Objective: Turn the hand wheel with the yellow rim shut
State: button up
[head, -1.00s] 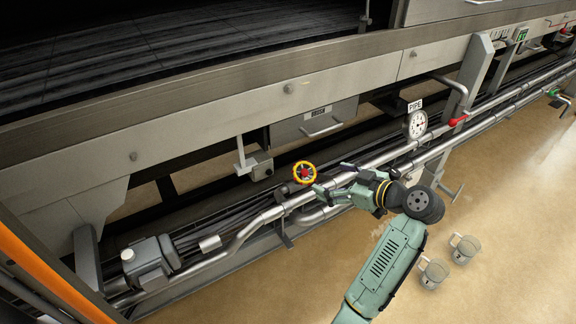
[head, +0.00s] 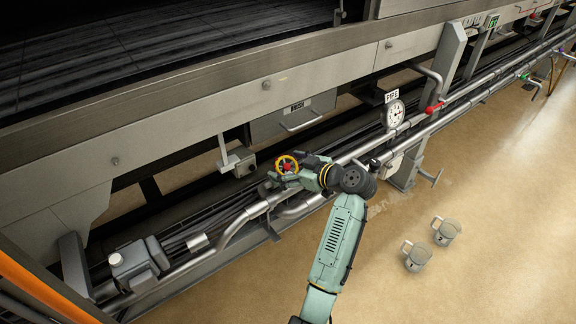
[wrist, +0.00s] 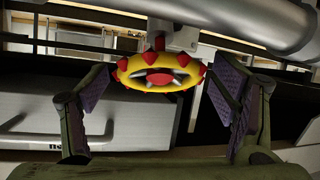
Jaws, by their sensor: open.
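The hand wheel (head: 287,164) has a yellow rim and a red centre. It sits on the pipe run below the machine's long beam. In the wrist view the wheel (wrist: 160,73) shows red knobs around its rim and lies between my two fingers, with a gap on each side. My gripper (head: 283,172) is at the wheel in the head view, its fingers spread around it. In the wrist view my gripper (wrist: 160,95) is open and holds nothing. Part of the wheel's lower side is hidden by my gripper in the head view.
A large pipe (wrist: 245,22) passes close above the wheel in the wrist view. A round gauge (head: 394,113) and a red-handled valve (head: 434,107) are along the pipes to the right. Two cups (head: 446,231) stand on the open floor. A grey box with a handle (head: 294,116) is behind.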

jog(key=c, duration=1.2)
jog(key=shift+o, duration=0.2)
